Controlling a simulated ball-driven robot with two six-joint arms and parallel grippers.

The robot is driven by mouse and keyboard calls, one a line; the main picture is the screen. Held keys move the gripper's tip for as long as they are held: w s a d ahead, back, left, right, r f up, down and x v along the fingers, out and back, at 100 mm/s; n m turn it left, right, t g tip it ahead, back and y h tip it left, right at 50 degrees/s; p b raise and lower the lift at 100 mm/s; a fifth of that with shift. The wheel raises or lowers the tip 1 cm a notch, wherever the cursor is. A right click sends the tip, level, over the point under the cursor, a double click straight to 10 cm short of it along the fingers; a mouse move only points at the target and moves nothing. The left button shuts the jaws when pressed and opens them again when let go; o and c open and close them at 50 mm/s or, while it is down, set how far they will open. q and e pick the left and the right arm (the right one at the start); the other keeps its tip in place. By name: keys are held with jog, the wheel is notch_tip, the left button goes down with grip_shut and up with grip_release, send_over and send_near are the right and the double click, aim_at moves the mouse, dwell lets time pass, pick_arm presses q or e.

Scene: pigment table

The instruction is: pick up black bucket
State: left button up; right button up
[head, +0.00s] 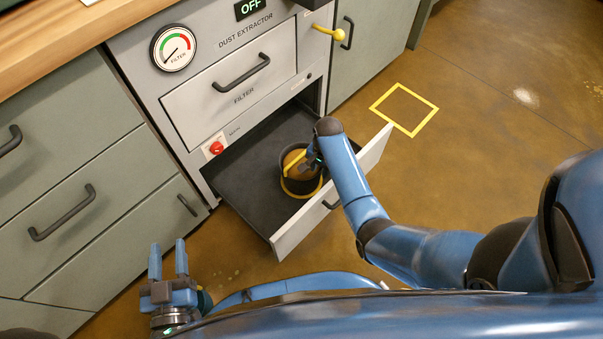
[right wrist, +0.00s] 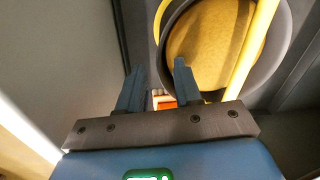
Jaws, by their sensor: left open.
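The black bucket (head: 301,186) stands in the pulled-out bottom drawer of the dust extractor. It has a yellow handle (right wrist: 253,45) and holds ochre-brown powder (right wrist: 210,38). My right gripper (head: 312,160) is down in the drawer at the bucket's upper right side and partly hides it. In the right wrist view, the right gripper's fingers (right wrist: 158,66) are apart with nothing held between them. The bucket lies just beyond the fingertips there, with the handle to the right of both fingers. My left gripper (head: 168,254) is open and empty, low at the left over the floor.
The open drawer (head: 240,165) has a light front panel (head: 300,220) with a dark handle, close to my right forearm. The filter drawer (head: 232,88) above is shut. A red button (head: 216,148) sits beside the opening. A yellow square (head: 404,108) marks clear floor at right.

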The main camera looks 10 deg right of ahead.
aim_at(319, 177)
notch_tip(319, 177, down, 2)
jog(key=shift+w+f+b, duration=0.1)
jog(key=shift+b, duration=0.25)
jog(key=f+b, duration=0.2)
jog(key=f, duration=0.1)
jog(key=f+b, duration=0.2)
jog(key=shift+w, duration=0.3)
jog(key=shift+r, duration=0.1)
grip_shut()
